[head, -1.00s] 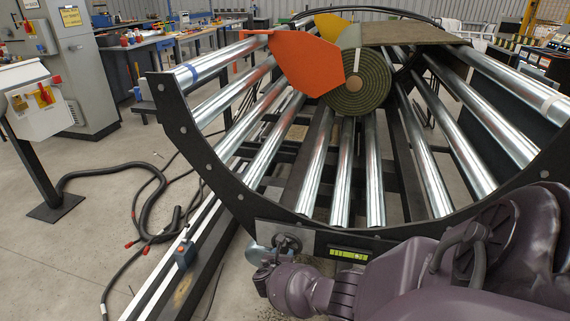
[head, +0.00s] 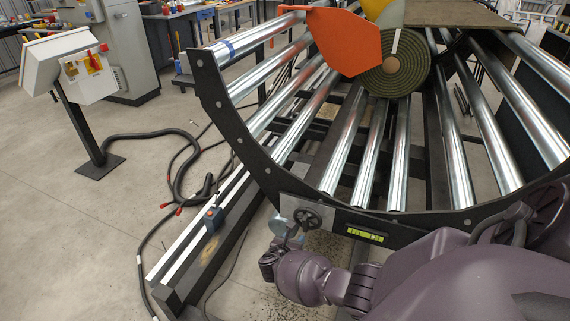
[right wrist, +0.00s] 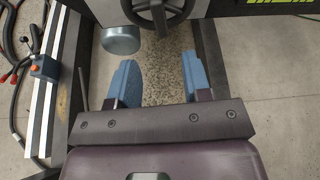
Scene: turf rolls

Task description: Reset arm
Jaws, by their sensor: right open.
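My right arm (head: 310,278) reaches in from the lower right in the head view. Its gripper (head: 272,256) is beside and below the small black handwheel (head: 306,218) on the front of the roller cradle. In the right wrist view the blue-padded gripper (right wrist: 157,88) is open, with bare speckled floor between its fingers. The handwheel (right wrist: 160,10) and a round grey metal disc (right wrist: 120,41) are ahead of the fingers, apart from them. My left gripper is not in view.
The cradle (head: 243,150) with steel rollers holds a green turf roll (head: 405,82) beside an orange plate (head: 343,42). A rail with a blue box (head: 212,217) runs along the floor at left. Black cables (head: 180,170) and a control box (head: 68,65) stand further left.

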